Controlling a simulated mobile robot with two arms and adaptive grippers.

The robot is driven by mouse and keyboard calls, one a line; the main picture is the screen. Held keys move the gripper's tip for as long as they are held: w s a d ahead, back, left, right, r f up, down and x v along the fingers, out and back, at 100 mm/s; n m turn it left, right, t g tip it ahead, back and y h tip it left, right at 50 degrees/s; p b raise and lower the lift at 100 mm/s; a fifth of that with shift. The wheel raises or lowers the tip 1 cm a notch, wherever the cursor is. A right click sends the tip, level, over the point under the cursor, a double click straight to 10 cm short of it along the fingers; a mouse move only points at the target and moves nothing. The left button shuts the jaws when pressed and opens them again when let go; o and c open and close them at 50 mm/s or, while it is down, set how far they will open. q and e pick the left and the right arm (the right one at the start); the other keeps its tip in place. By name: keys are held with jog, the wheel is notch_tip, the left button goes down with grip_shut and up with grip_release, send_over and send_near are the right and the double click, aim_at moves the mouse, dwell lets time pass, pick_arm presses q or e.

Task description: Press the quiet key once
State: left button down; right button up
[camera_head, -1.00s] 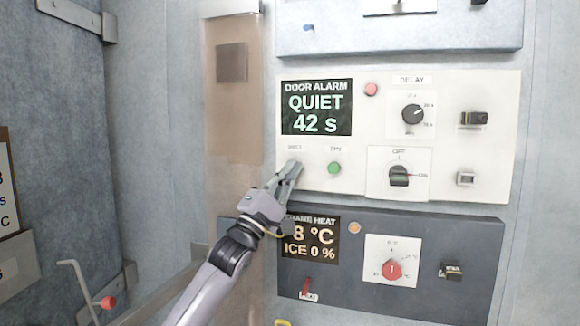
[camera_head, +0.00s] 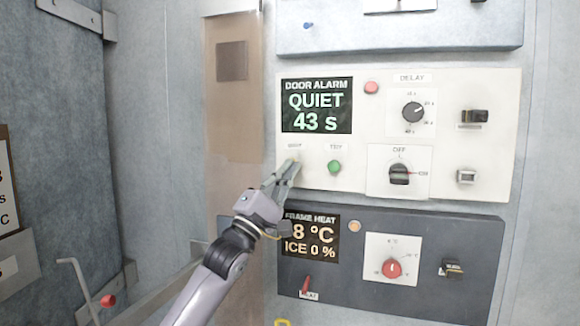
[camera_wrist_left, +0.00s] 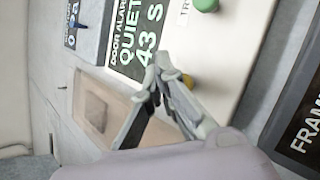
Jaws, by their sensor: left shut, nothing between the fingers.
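The white door alarm panel (camera_head: 360,190) shows "QUIET 43 s" on its display (camera_head: 316,105), which also appears in the left wrist view (camera_wrist_left: 138,40). My left gripper (camera_head: 289,166) is shut and empty, its tips at the panel's lower left, just under a small blurred label (camera_head: 294,146). In the head view the tips cover the spot under that label. In the left wrist view, a yellowish key (camera_wrist_left: 188,81) partly shows behind the left gripper's tips (camera_wrist_left: 160,72). I cannot tell whether the tips touch it. My right gripper is not in view.
A green button (camera_head: 334,167) sits right of the tips, and a red lamp (camera_head: 371,87) is above. Knobs (camera_head: 399,174) and switches (camera_head: 473,117) fill the right side. The dark frame heat panel (camera_head: 440,225) lies just below.

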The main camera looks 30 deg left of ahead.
pick_arm(q)
jog(key=shift+h, duration=0.3)
jog(key=s, duration=0.2)
jog(key=s+d+b, duration=0.1)
jog(key=s, duration=0.1)
jog(key=shift+s+d, duration=0.1)
jog(key=shift+s, duration=0.3)
dwell(0.5)
